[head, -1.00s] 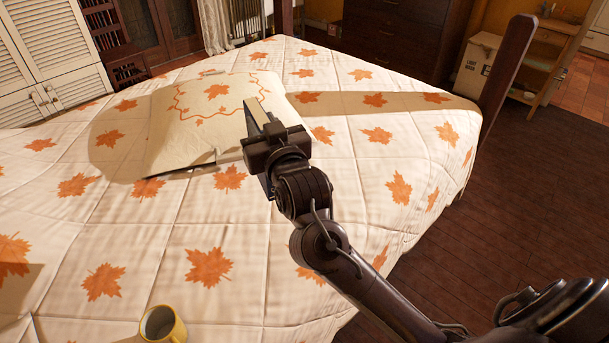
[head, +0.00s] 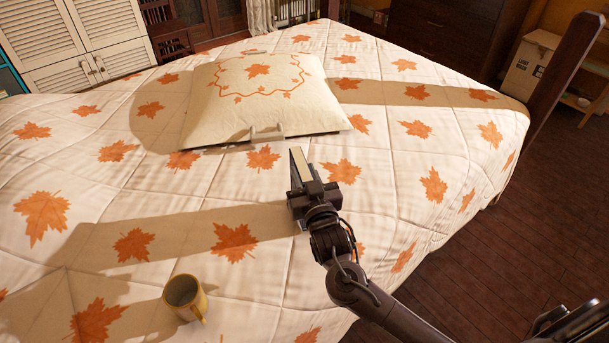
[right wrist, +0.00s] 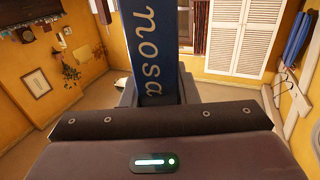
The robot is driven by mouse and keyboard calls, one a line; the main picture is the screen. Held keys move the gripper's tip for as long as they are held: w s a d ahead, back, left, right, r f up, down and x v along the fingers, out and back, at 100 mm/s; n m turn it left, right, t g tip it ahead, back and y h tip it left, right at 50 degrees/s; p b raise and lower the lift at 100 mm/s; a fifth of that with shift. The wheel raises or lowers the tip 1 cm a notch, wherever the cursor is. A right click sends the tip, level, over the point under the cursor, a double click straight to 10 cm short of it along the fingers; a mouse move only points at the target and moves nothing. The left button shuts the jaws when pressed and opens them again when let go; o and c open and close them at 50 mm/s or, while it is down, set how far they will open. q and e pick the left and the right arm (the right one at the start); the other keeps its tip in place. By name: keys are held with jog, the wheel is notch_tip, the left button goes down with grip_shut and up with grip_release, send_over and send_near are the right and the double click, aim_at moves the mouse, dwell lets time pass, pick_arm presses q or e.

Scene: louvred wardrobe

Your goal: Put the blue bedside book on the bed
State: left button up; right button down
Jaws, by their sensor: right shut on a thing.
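The blue book (head: 300,167) is in my right gripper (head: 304,182), seen from above as a thin upright slab with a pale edge. I cannot tell whether the book touches the bedspread. The bed has a white quilted cover with orange maple leaves. My left gripper is not in view.
A cream pillow (head: 255,100) lies toward the far side of the bed. A yellow mug (head: 186,297) stands near the bottom of the head view. A dark bedpost (head: 567,75) rises at the right. The cover between mug and gripper is clear.

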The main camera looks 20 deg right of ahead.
jog(key=shift+f, duration=0.15)
jog(key=c, duration=1.1)
grip_release()
jog(key=shift+f, duration=0.1)
jog(key=s, duration=1.2)
jog(key=shift+a+b, duration=0.25)
jog(key=shift+b, duration=0.1)
